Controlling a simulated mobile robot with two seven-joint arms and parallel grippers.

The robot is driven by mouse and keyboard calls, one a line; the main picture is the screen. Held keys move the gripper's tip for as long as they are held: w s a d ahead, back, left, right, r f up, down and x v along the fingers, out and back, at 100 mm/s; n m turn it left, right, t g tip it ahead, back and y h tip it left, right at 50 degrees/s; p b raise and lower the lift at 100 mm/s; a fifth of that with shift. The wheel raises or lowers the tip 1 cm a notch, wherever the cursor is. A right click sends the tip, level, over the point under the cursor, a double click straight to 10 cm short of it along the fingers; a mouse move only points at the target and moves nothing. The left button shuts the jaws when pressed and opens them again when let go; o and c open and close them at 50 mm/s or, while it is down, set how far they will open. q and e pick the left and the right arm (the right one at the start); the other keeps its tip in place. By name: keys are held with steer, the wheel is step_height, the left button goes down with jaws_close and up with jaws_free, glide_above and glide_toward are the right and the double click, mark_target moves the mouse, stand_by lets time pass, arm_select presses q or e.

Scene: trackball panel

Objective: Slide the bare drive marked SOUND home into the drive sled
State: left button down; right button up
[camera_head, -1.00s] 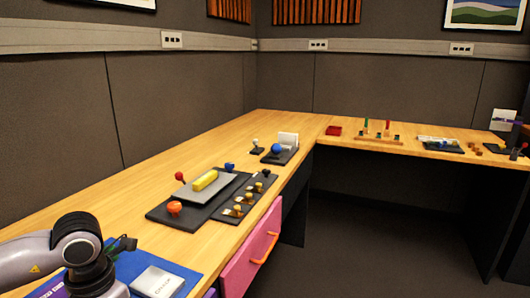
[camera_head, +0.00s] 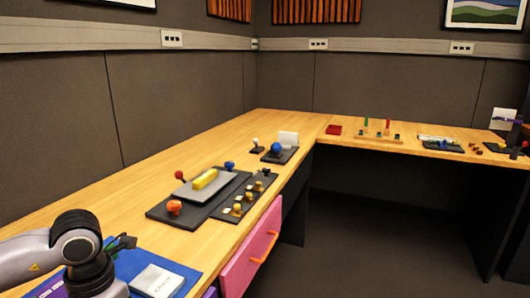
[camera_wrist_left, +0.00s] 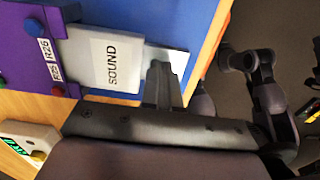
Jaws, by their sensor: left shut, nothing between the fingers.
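In the left wrist view the bare drive marked SOUND (camera_wrist_left: 117,62) is a flat grey slab with a white label. Its left end meets the purple drive sled (camera_wrist_left: 25,50), which carries R25 and R26 labels; how deep it sits is hard to tell. My left gripper (camera_wrist_left: 163,78) is shut and empty, its fingertips close to a shiny plate at the drive's right end; contact is unclear. My right gripper is not in view.
A blue mat (camera_wrist_left: 200,25) lies under the drive. A white device with a green display (camera_wrist_left: 28,140) is at lower left in the wrist view. A black panel (camera_head: 160,212) with knobs stands farther along the desk. A pink drawer (camera_head: 250,250) sticks out in front.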

arm_select(q)
steer(key=shift+w+a, duration=0.1)
steer(key=shift+a, duration=0.1)
steer(key=shift+w+a+b, duration=0.25)
steer(key=shift+w+a, duration=0.25)
steer(key=shift+a, duration=0.7)
steer(key=shift+w+a+b, duration=0.25)
steer(key=shift+w+a, duration=0.25)
steer(key=shift+a, duration=0.75)
steer(key=shift+w+a+b, duration=0.25)
steer(key=shift+w+a, duration=0.25)
steer(key=shift+a, duration=0.7)
steer(key=shift+s+d+r+p, duration=0.1)
steer(key=shift+d+r+p, duration=0.1)
steer(key=shift+r+p, duration=0.85)
steer(key=shift+s+d+r+p, duration=0.15)
steer(key=shift+r+p, duration=0.6)
steer(key=shift+r, duration=0.55)
steer(key=shift+w+d+r+p, duration=0.1)
steer(key=shift+d+r+p, duration=0.1)
steer(key=shift+r+p, duration=0.85)
steer(key=shift+r, duration=0.1)
steer(key=shift+s, duration=0.1)
